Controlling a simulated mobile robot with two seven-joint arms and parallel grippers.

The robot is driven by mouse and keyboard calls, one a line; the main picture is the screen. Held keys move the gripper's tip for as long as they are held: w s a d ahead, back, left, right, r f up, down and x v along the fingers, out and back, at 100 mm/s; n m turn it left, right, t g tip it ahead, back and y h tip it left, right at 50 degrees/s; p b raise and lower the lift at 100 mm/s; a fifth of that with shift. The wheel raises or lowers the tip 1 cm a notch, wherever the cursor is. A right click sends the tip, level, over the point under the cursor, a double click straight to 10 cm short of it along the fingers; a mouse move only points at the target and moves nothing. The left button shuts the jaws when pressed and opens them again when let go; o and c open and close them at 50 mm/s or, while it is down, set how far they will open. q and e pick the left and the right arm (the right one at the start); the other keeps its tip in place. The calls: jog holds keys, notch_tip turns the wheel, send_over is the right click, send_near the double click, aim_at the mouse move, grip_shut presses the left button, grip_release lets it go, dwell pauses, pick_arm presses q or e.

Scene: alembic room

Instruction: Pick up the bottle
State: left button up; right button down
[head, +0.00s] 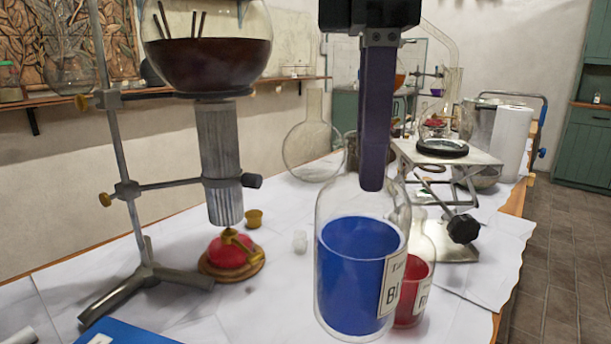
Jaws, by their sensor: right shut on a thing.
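A clear glass bottle (357,275) with blue liquid and a pale label stands upright in the front right of the head view. My right gripper (372,185) comes down from the top, and its dark finger reaches the bottle's neck. It is shut on this bottle; the neck is largely hidden behind the finger. I cannot tell whether the bottle's base touches the table. A second bottle (414,290) with red liquid is just behind and to the right, partly hidden by the blue one. My left gripper is not in view.
A metal stand (130,190) with a round flask (210,60) of dark liquid is on the left, above a red burner (228,252). An empty flask (312,150) and a lab jack (450,165) stand behind. A blue book (125,333) lies front left. White cloth is clear mid-front.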

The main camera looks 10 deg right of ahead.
jog(key=shift+r+p, duration=0.45)
jog(key=shift+r, duration=2.65)
